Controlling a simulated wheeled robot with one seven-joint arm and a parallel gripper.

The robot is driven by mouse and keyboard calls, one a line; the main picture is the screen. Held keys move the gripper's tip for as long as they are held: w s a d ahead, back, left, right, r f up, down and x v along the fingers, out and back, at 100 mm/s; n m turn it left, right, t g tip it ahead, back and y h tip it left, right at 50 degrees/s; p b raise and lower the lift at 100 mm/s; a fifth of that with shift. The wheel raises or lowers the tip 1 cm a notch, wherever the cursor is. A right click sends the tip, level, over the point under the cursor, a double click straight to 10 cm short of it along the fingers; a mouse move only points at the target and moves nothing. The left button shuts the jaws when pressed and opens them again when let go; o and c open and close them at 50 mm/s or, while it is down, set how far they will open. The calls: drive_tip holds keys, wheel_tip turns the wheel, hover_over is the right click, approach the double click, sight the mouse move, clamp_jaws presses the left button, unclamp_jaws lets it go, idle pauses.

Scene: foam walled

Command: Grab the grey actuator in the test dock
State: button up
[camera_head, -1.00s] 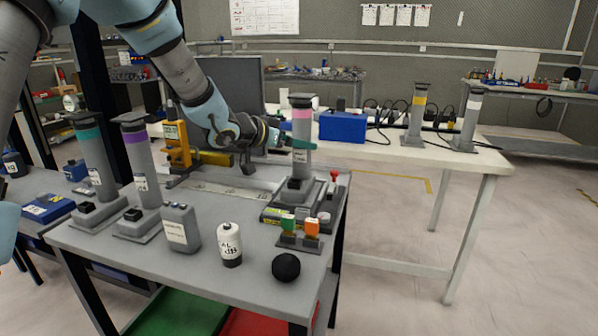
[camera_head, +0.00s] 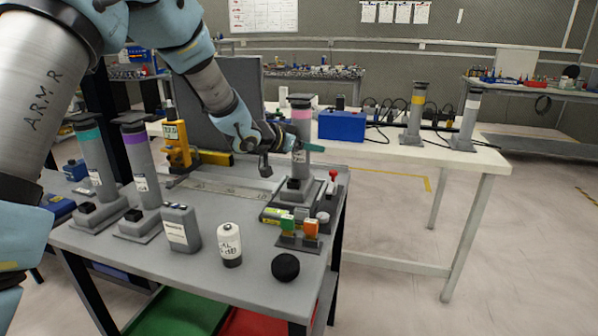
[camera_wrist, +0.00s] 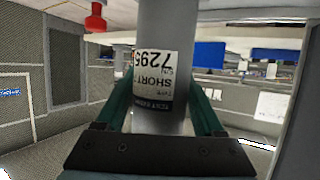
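The grey actuator (camera_head: 301,118) with a pink band stands upright on the test dock (camera_head: 272,214) at the right end of the near bench. My gripper (camera_head: 304,147) reaches its column from the left, just below the pink band. In the wrist view, the grey actuator's column (camera_wrist: 162,30), with a white label, rises between the green fingers of my gripper (camera_wrist: 162,95), one on each side. The fingers look very close to the column, but I cannot tell whether they touch it. The column hides where the fingertips end.
Teal-banded (camera_head: 92,155) and purple-banded (camera_head: 138,160) actuators stand at the bench's left. A red knob (camera_head: 334,176) stands beside the dock. A yellow device (camera_head: 176,146) is behind.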

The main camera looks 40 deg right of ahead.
clamp_jaws()
idle(0.3)
idle(0.3)
